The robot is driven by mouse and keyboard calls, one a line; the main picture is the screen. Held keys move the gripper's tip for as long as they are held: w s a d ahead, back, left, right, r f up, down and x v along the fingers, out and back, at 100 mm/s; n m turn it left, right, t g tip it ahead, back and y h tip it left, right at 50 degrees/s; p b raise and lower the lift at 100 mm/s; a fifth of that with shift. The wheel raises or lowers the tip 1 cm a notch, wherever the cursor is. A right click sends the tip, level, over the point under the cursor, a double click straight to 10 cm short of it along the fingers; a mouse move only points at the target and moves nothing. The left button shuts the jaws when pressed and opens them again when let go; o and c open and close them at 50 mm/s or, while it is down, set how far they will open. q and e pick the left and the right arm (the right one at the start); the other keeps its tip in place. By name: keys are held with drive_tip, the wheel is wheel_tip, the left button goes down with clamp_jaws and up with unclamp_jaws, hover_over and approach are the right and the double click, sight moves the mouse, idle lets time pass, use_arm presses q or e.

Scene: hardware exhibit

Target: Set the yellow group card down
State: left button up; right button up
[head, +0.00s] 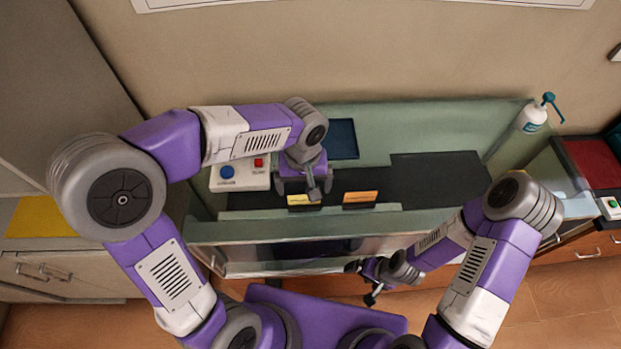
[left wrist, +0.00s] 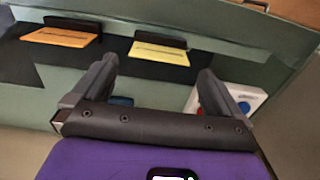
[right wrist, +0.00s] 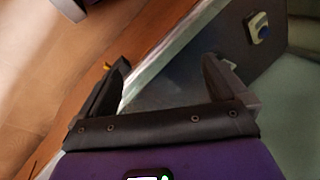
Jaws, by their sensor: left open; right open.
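The yellow group card (head: 299,200) rests at a dark slot near the front of the green-grey bench, left of the orange card (head: 360,197). In the left wrist view the yellow card (left wrist: 160,53) lies tilted against its dark holder, beyond the fingertips. The orange card (left wrist: 60,37) sits in a like holder to its left. My left gripper (head: 302,190) is open and empty, just above and behind the yellow card, apart from it in the left wrist view. My right gripper (head: 362,283) is open and empty, low in front of the bench.
A white box (head: 240,175) with blue and red buttons stands left of my left gripper. A dark blue tray (head: 342,139) lies behind it. A pump bottle (head: 533,116) stands at the back right. The dark mat (head: 440,178) is clear on its right side.

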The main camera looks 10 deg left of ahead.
sight(304, 204)
use_arm(q)
drive_tip(key=shift+w+f, duration=0.2)
drive_tip(key=shift+f, duration=0.05)
wheel_tip(304, 204, down, 7)
drive_tip(key=shift+s, duration=0.15)
drive_tip(key=shift+c, duration=0.2)
drive_tip(key=c, duration=0.7)
